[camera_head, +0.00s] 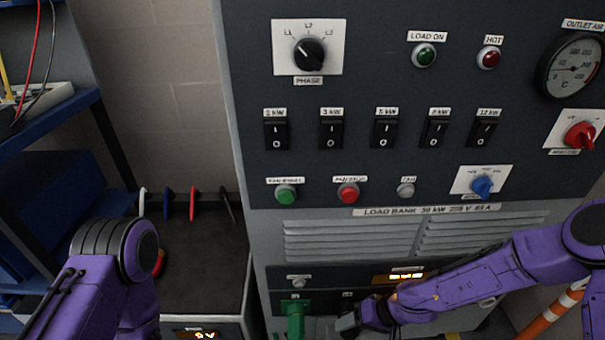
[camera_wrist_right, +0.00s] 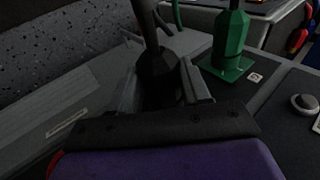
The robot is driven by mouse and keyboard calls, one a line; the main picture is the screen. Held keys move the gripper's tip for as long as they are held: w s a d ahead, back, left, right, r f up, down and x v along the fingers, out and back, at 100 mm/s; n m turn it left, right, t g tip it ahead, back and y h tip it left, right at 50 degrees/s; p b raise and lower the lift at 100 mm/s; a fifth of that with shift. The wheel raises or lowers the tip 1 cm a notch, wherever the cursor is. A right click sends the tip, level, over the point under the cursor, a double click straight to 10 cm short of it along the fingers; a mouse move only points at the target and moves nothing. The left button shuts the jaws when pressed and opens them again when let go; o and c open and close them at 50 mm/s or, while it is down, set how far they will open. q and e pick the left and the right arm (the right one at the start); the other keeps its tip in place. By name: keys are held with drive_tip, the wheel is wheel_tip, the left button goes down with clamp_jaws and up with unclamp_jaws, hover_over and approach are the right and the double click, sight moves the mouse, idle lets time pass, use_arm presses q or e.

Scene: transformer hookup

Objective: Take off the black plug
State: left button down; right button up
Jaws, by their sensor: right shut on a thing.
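The black plug (camera_wrist_right: 157,72) shows in the right wrist view, between the two fingers of my right gripper (camera_wrist_right: 163,88). The fingers are shut on its body, and a thick dark cable end rises from it. Its lower end is hidden by the gripper, so I cannot tell whether it sits in a socket. In the head view my right gripper (camera_head: 350,324) is low in front of the load bank, and the black plug cannot be made out there. My left arm shows at the lower left, but its gripper is not in view.
A green plug (camera_head: 295,318) stands just left of my right gripper and also shows in the wrist view (camera_wrist_right: 231,45). The load bank (camera_head: 330,226) fills the middle and right, with switches and knobs above. An orange-and-white striped pole (camera_head: 548,313) stands at the lower right.

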drive_tip(key=shift+a+r+h+p, duration=0.15)
drive_tip(key=shift+h+p, duration=1.15)
drive_tip(key=shift+p, duration=0.4)
drive_tip(key=o, duration=1)
drive_tip(key=shift+c, duration=1.1)
